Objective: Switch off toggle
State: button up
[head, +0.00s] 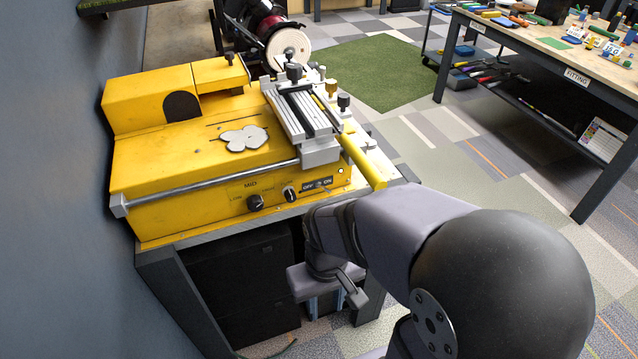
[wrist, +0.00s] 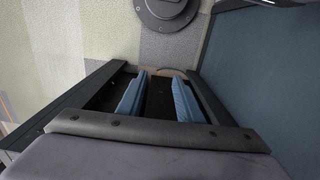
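The toggle (head: 319,185) is a small switch on a dark plate marked OFF and ON, on the front face of the yellow machine (head: 190,160). Which way its lever points is too small to tell. My gripper (head: 325,304) hangs below and in front of the machine, lower than the toggle and apart from it, partly hidden by my own wrist. In the wrist view my gripper (wrist: 158,95) has two blue fingers standing apart with nothing between them. The toggle is not visible in the wrist view.
Two black knobs (head: 255,202) (head: 290,194) sit left of the toggle. A silver rail (head: 215,187) runs above them, and a yellow bar (head: 362,158) juts out at the right. The bench (head: 170,290) has dark boxes (head: 245,280) beneath. A wall stands left; a worktable (head: 540,50) stands back right.

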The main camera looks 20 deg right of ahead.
jog(key=shift+w+f, duration=0.1)
jog(key=c, duration=0.5)
jog(key=shift+w+d+f, duration=0.15)
jog(key=shift+w+f, duration=0.05)
grip_shut()
jog(key=w+d+f+m+t+b, duration=0.2)
jog(key=w+d+f+m+b, duration=0.25)
jog(key=w+d+f, duration=0.45)
jog(key=w+d+f+m+t+h+b, duration=0.1)
jog(key=w+d+f+m+b, duration=0.25)
jog(key=d+f, duration=0.85)
jog(key=w+r+n+t+y+p, duration=0.1)
jog(key=w+r+n+y+p, duration=0.1)
jog(key=r, duration=0.9)
jog(key=w+r+n+t+y+p, duration=0.1)
jog(key=w+r+n+y+p, duration=0.2)
jog(key=r, duration=0.8)
jog(key=w+r+n+y+p, duration=0.2)
jog(key=r+n+y+p, duration=0.3)
jog(key=r, duration=0.6)
jog(key=shift+w+r+n+t+p, duration=0.35)
jog(key=shift+r+n+t+p, duration=0.05)
jog(key=shift+p, duration=0.6)
jog(key=shift+a, duration=0.1)
